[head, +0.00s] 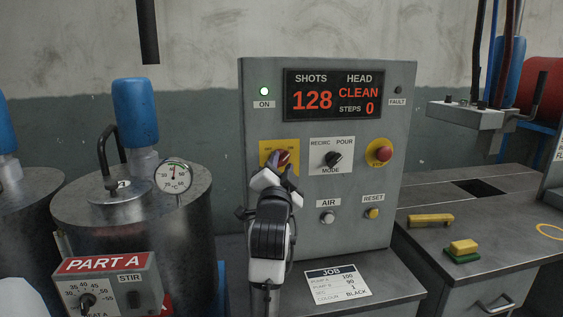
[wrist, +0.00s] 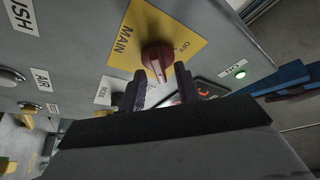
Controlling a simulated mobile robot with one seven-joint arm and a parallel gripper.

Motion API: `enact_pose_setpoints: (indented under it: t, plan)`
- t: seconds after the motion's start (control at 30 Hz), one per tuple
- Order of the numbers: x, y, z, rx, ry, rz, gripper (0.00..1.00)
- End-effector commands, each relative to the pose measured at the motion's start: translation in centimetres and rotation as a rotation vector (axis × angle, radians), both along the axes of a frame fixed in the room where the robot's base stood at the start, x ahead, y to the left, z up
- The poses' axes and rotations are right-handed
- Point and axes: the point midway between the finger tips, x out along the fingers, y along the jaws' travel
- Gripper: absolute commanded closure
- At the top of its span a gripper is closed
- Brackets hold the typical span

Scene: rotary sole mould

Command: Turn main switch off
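The main switch is a red rotary knob (head: 283,157) on a yellow plate (head: 266,147) at the left of the grey control panel. In the head view my gripper (head: 284,177) is just below the knob and partly covers the plate. The green ON lamp (head: 264,91) is lit.
A black mode knob (head: 333,159), a red button on yellow (head: 379,153), an AIR knob (head: 327,217) and a RESET button (head: 373,213) sit to the right. The display (head: 335,95) reads 128, CLEAN and 0. A metal tank (head: 130,215) stands close on the left.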

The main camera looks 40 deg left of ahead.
Motion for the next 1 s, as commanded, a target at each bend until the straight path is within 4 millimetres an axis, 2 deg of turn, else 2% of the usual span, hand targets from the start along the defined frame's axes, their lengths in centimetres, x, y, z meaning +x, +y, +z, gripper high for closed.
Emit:
enact_pose_setpoints:
  t: [0.27,0.53,1.0]
  plan:
    - [0.17,0.08,0.02,0.000,0.000,0.000,0.67]
    - [0.16,0.07,0.02,0.000,0.000,0.000,1.00]
    - [0.24,-0.03,-0.14,-0.045,-0.054,-0.002,1.00]
